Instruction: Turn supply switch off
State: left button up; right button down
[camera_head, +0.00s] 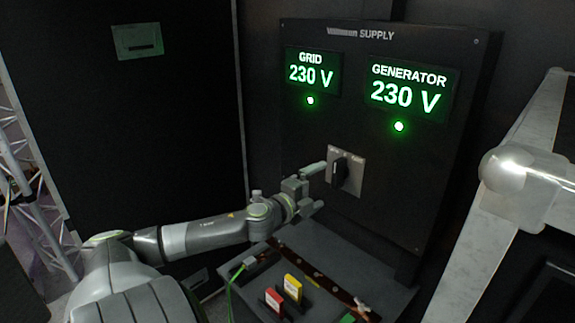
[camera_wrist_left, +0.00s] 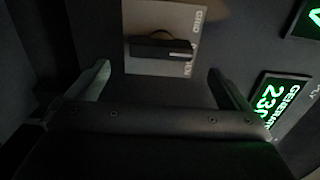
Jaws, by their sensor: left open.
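The supply switch is a black rotary handle (camera_head: 340,172) on a pale square plate (camera_head: 356,180), low on the black supply panel (camera_head: 300,130). Its small position labels are hard to read in the head view. My left gripper (camera_head: 318,186) is open just left of and in front of the switch, apart from it. In the left wrist view the handle (camera_wrist_left: 162,49) lies ahead of the open fingers (camera_wrist_left: 160,85), roughly between them, with a white mark at one end. My right gripper is not in view.
Lit green displays read GRID 230 V (camera_head: 311,75) and GENERATOR 230 V (camera_head: 408,95), each above a green lamp. A metal frame (camera_head: 500,220) stands at right.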

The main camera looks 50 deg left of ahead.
pick_arm(q)
jog(key=s+d+p, duration=0.1)
jog(key=s, duration=0.9)
jog(key=shift+s+d+p, duration=0.15)
jog(key=shift+s+p, duration=0.05)
jog(key=shift+p, duration=0.15)
dwell(0.3)
